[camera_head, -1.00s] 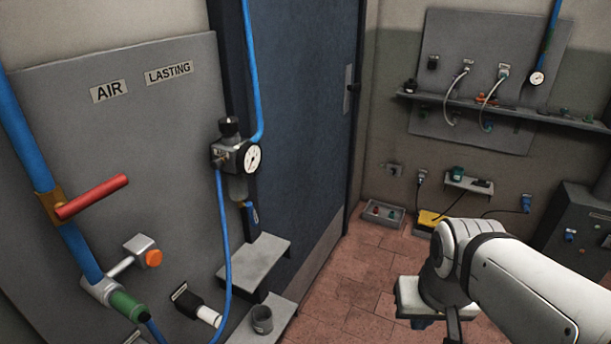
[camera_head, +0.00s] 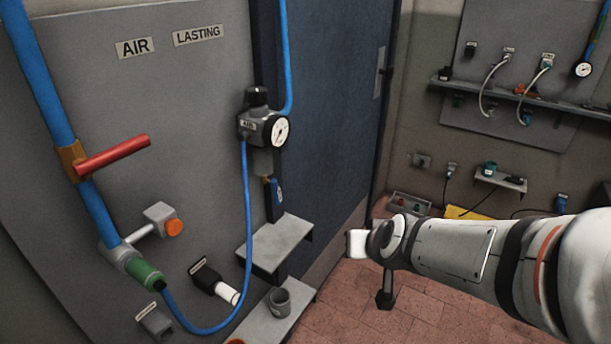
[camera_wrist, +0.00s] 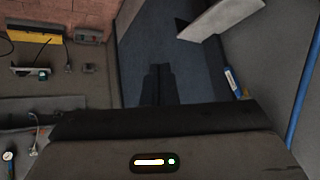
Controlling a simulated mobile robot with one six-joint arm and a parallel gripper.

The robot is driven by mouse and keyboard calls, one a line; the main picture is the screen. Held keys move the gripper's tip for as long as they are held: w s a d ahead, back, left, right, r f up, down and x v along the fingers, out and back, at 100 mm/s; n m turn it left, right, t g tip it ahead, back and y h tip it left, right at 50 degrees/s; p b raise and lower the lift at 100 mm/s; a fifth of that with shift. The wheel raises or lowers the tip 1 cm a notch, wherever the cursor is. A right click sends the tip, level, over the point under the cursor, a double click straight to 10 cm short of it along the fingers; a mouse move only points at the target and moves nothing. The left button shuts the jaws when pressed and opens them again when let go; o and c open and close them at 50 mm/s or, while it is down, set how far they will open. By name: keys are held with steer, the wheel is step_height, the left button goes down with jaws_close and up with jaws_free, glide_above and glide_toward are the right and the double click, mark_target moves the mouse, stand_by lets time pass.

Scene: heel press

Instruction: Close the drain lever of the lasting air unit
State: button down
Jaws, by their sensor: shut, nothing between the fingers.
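The lasting air unit (camera_head: 262,128) is a grey regulator with a black knob and a round white gauge, on the grey panel beside the blue door. Below it is a small brass valve with a blue drain lever (camera_head: 278,191), which hangs roughly downward just above a grey shelf. In the wrist view the blue lever (camera_wrist: 231,82) shows at the right, apart from my fingers. My gripper (camera_head: 385,299) points down over the floor, right of the unit and clear of it. In the wrist view its dark fingers (camera_wrist: 158,84) are together and empty.
A grey shelf (camera_head: 275,240) juts out below the lever, with a lower shelf holding a grey cup (camera_head: 278,301). A blue hose (camera_head: 247,220) loops down in front of the panel. A red-handled valve (camera_head: 112,156) is at left. The floor by the door is open.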

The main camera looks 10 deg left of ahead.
steer(key=w+a+f+t+y+b, duration=0.1)
steer(key=w+a+f+t+b, duration=0.15)
steer(key=a, duration=0.35)
steer(key=w+a+f+t+y+b, duration=0.1)
steer(key=w+a+f+t+b, duration=0.15)
steer(key=a, duration=0.45)
steer(key=s+a+f+n+t+h+b, duration=0.1)
steer(key=s+a+t+b, duration=0.1)
steer(key=s+a+t, duration=0.3)
steer(key=shift+s+a+f+t, duration=0.15)
steer(key=shift+a+f+t, duration=0.1)
steer(key=shift+a+t, duration=0.25)
